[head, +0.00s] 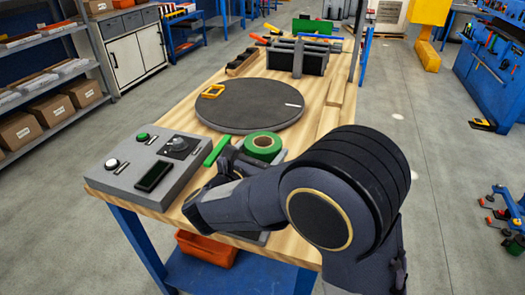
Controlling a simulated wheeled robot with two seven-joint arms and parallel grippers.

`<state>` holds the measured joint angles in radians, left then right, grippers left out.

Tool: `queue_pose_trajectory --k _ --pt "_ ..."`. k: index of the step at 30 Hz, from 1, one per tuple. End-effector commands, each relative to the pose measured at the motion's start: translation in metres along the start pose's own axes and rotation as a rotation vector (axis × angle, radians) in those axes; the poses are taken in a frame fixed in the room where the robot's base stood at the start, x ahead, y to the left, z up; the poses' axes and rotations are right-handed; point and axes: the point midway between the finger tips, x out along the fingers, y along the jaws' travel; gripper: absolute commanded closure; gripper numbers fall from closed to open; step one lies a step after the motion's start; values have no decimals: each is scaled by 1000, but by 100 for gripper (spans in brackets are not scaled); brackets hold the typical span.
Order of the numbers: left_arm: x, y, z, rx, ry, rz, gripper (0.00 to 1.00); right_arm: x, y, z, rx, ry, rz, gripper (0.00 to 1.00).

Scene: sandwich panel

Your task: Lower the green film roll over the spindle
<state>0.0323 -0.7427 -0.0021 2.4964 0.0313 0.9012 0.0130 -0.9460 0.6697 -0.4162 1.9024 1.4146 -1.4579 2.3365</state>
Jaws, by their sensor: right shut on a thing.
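The green film roll (264,154) shows just beyond my right arm, near the front edge of the round dark turntable, with its tan core facing up. My right gripper (240,158) is at the roll's left side and is shut on it. My own wrist and forearm cover much of the gripper and the bench in front of the roll. I cannot make out the spindle; the roll or my arm may hide it. How high the roll is above the bench cannot be told. My left gripper is not in view.
A grey control box (122,185) stands at the bench's front left, with a green bar (216,152) beside it. Dark blocks in a rack (298,58) stand behind. An orange bin (207,249) is below the bench.

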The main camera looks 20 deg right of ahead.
Motion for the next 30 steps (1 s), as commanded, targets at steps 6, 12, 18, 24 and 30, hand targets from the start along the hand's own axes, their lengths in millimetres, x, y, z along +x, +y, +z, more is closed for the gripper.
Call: queue_pose_trajectory --k 6,12,18,24,30 --pt "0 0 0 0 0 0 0 0 0 1 1 -1 1 16" --pt "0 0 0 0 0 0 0 0 0 1 0 -1 1 0" --pt "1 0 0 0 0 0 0 -4 1 -1 0 1 3 0" --pt "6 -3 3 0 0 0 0 -34 2 -1 1 0 8 0" --pt "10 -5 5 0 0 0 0 -67 3 -1 3 0 12 0"
